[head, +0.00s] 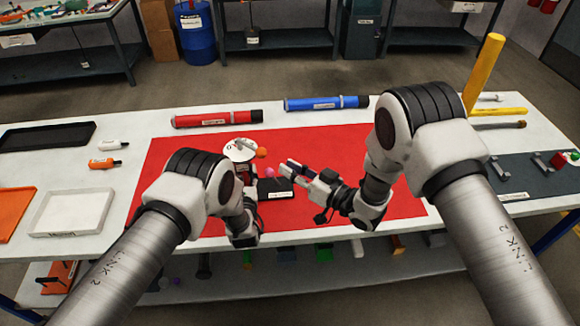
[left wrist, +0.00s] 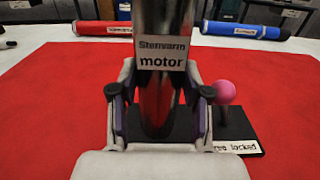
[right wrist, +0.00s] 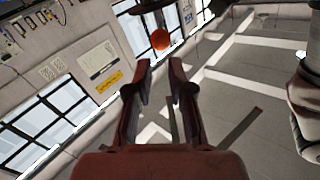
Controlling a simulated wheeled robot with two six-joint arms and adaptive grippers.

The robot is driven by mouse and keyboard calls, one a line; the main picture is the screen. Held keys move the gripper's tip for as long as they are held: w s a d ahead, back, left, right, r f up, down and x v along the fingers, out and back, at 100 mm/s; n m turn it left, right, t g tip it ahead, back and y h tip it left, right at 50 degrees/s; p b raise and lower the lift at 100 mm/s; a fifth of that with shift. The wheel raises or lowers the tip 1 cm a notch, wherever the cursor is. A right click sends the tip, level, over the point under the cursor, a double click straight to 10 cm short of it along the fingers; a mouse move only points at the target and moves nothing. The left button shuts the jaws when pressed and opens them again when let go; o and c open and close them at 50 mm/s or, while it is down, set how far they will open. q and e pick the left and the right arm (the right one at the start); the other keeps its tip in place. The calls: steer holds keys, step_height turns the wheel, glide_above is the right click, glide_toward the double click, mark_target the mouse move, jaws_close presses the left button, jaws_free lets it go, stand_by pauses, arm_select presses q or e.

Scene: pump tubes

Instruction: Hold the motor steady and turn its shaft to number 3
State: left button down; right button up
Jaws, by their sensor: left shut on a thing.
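The motor (left wrist: 160,75) is an upright, shiny grey cylinder with a "Stenvarm motor" label. In the head view, a white disc (head: 238,148) with dark marks sits on top, and an orange ball (head: 262,153) shows at its right edge. My left gripper (left wrist: 160,100) is shut on the motor's body; its arm partly hides the motor in the head view. My right gripper (head: 287,167) is open and empty, to the right of the disc. The orange ball (right wrist: 160,39) shows beyond its fingertips (right wrist: 159,66) in the right wrist view. The number at the ball is unreadable.
A black base (head: 275,188) with a label, partly legible as "locked", and a pink ball (left wrist: 224,92) stand beside the motor. Red (head: 217,118) and blue (head: 325,103) tubes lie behind on the table. The red mat (head: 340,150) is mostly clear.

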steer(key=shift+m, duration=1.1)
jaws_close()
steer(key=w+a+r+m+g+y, duration=0.2)
steer(key=w+r+m+g+y, duration=0.25)
steer(key=m, duration=0.35)
steer(key=w+d+f+m+g, duration=0.2)
steer(key=w+d+f, duration=0.35)
steer(key=d, duration=0.35)
steer(key=s+a, duration=0.2)
steer(key=a, duration=0.9)
steer(key=shift+a+r+m+h, duration=0.2)
steer(key=shift+m+h, duration=0.1)
steer(key=shift+h, duration=0.15)
steer(key=shift+s, duration=0.25)
